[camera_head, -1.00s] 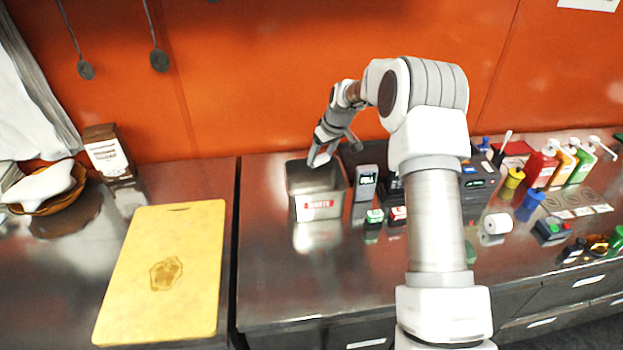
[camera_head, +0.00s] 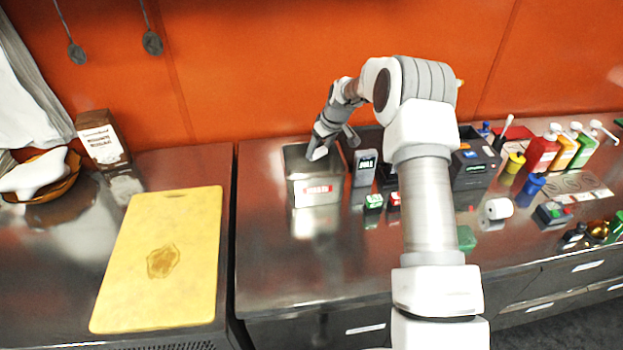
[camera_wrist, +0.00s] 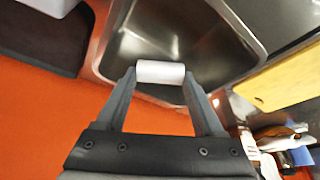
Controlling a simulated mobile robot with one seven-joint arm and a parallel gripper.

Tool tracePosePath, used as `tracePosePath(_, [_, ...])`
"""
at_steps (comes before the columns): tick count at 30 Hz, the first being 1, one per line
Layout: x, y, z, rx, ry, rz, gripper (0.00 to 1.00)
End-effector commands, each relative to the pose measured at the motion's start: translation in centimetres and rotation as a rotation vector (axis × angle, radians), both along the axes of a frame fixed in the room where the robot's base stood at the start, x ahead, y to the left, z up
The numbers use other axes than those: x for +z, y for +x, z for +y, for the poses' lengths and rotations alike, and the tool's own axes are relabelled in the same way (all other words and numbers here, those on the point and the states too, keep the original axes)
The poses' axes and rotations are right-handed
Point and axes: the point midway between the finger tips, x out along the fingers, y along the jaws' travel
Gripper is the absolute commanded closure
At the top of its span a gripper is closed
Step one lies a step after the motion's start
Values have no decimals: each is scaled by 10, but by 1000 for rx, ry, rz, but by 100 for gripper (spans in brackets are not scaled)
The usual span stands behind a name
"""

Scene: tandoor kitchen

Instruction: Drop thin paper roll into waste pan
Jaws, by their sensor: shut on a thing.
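The waste pan (camera_head: 318,192) is a square metal pan with a red and white label on its front, standing on the steel counter near the back wall. My gripper (camera_head: 332,150) is over the pan, pointing down. In the wrist view my gripper (camera_wrist: 160,84) is shut on a thin white paper roll (camera_wrist: 160,72), held crosswise between the fingertips. Behind the roll is the open, empty inside of the waste pan (camera_wrist: 160,35). The roll is small and partly hidden in the head view.
A grey device with a display (camera_head: 364,168) stands just right of the pan. Small red and green boxes, another white roll (camera_head: 498,208) and several bottles lie farther right. A yellow cutting board (camera_head: 165,260) is on the left counter. The orange wall is close behind.

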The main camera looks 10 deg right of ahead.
Motion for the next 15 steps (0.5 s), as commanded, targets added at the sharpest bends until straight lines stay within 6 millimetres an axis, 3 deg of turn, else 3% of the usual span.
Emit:
tracePosePath(4, [0, 0, 0, 0, 0, 0, 82])
tracePosePath(5, [0, 0, 0, 0, 0, 0, 27])
tracePosePath(9, [0, 0, 0, 0, 0, 0, 2])
tracePosePath(15, [0, 0, 0, 0, 0, 0, 0])
